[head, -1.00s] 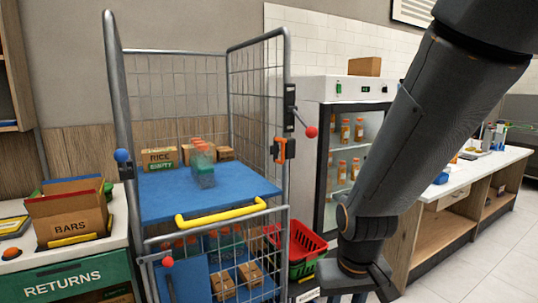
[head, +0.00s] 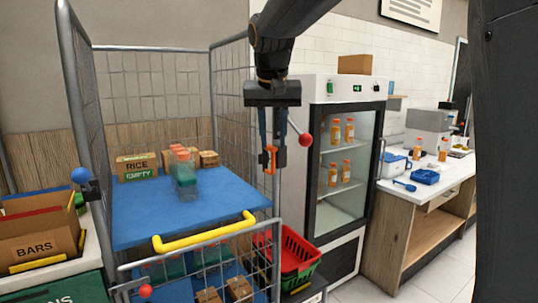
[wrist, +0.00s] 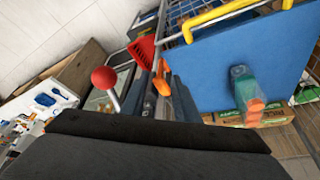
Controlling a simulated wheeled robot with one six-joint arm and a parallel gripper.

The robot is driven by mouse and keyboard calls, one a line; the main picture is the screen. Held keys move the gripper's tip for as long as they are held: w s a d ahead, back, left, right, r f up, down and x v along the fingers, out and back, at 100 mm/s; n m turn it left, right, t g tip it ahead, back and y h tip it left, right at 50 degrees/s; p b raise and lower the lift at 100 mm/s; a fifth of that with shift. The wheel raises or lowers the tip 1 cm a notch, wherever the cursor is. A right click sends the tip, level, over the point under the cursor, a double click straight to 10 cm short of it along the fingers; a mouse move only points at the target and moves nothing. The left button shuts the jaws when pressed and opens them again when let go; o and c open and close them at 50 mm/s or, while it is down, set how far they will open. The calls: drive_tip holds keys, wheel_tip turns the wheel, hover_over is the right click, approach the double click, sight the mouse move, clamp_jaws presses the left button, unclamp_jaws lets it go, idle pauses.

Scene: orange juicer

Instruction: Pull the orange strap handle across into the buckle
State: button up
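The orange strap handle (head: 269,160) hangs at the right front post of the roll cage, and it also shows in the wrist view (wrist: 162,80). My gripper (head: 271,140) points down in front of that post. Its two blue-grey fingers are apart, one to each side of the post line, with the handle at their lower ends. I cannot tell whether they touch it. No strap is seen across the cage front. A dark block (head: 92,189) sits on the left front post below a blue knob; I cannot tell whether it is the buckle.
A red-knobbed lever (head: 305,139) sticks out just right of my gripper. A yellow bar (head: 203,231) edges the blue shelf (head: 130,205), which carries bottles and rice boxes. A red basket (head: 299,253) and a fridge (head: 345,205) stand to the right.

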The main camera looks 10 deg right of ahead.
sight(273, 155)
drive_tip(key=shift+w+f, duration=0.25)
drive_tip(key=shift+w, duration=0.3)
drive_tip(key=p+x, duration=0.2)
drive_tip(key=x, duration=0.5)
drive_tip(key=shift+d+f, duration=0.1)
drive_tip(key=shift+f, duration=0.05)
clamp_jaws()
